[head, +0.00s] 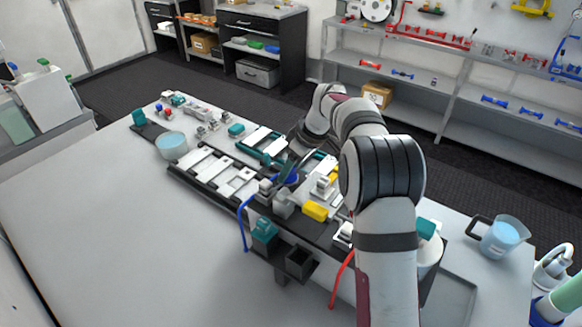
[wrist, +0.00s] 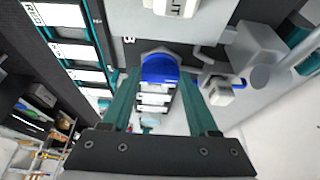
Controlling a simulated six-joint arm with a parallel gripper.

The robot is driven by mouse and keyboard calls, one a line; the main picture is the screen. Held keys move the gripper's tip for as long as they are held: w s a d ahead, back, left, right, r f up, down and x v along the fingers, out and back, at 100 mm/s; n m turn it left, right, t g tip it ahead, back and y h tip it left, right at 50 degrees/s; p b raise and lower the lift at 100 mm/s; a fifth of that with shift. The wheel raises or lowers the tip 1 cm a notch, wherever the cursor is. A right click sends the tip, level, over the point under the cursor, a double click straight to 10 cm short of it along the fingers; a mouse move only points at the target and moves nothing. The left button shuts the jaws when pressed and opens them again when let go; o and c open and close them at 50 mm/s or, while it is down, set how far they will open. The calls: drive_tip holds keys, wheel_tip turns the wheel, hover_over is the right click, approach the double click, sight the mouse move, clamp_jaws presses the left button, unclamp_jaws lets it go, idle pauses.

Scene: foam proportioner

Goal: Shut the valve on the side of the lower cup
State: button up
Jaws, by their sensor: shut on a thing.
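My gripper (wrist: 157,72) shows in the wrist view as two teal fingers, one on each side of a round blue part (wrist: 159,70) with a grey rim. The fingers appear closed on this blue part. In the head view the blue part (head: 288,179) sits on the dark bench unit, below my gripper (head: 284,172). A grey block (wrist: 246,50) with a small white fitting (wrist: 219,92) lies just right of the fingers in the wrist view. I cannot tell which part is the lower cup; my fingers and arm hide some of that area.
White-plated racks (head: 215,172) run left along the unit. A jug (head: 500,237) stands at right. The table's front left is clear.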

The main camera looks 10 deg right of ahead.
drive_tip(key=o, duration=1.1)
drive_tip(key=v, duration=1.5)
drive_tip(key=shift+r, duration=0.4)
drive_tip(key=shift+s, duration=0.2)
drive_tip(key=s+a+m+g, duration=0.1)
drive_tip(key=s+a+m, duration=0.2)
drive_tip(key=s, duration=0.5)
drive_tip(key=s+a+m+g, duration=0.1)
drive_tip(key=s+a+m, duration=0.15)
drive_tip(key=s, duration=0.45)
drive_tip(key=s+a+f+m, duration=0.1)
drive_tip(key=s+f+m, duration=0.3)
drive_tip(key=s, duration=0.7)
drive_tip(key=s+f+m+g+h, duration=0.1)
drive_tip(key=s+f+m, duration=0.4)
drive_tip(key=s, duration=0.6)
drive_tip(key=shift+s+a+f+h, duration=0.3)
drive_tip(key=shift+a+f, duration=0.1)
drive_tip(key=shift+f, duration=0.5)
